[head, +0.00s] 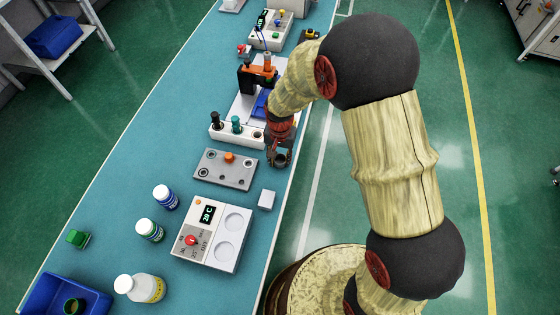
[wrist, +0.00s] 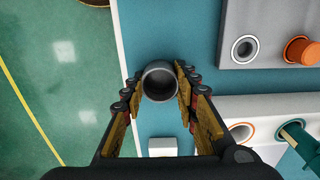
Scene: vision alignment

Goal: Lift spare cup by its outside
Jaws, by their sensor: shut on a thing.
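The spare cup is a dark grey round cup (wrist: 160,82), seen from above in the wrist view with its open mouth facing the camera. My gripper (wrist: 158,88) has one finger on each side of the cup, closed on its outer wall. In the head view my gripper (head: 280,156) is near the right edge of the teal bench, and the cup is mostly hidden by the fingers. I cannot tell whether the cup touches the bench.
A grey plate (head: 208,172) with an orange cup (head: 229,157) lies left of my gripper. A white rack (head: 222,134) with green-topped pieces stands close by. Nearer are a small white block (head: 266,199), a dial unit (head: 190,256), several bottles and a blue bin (head: 42,291).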

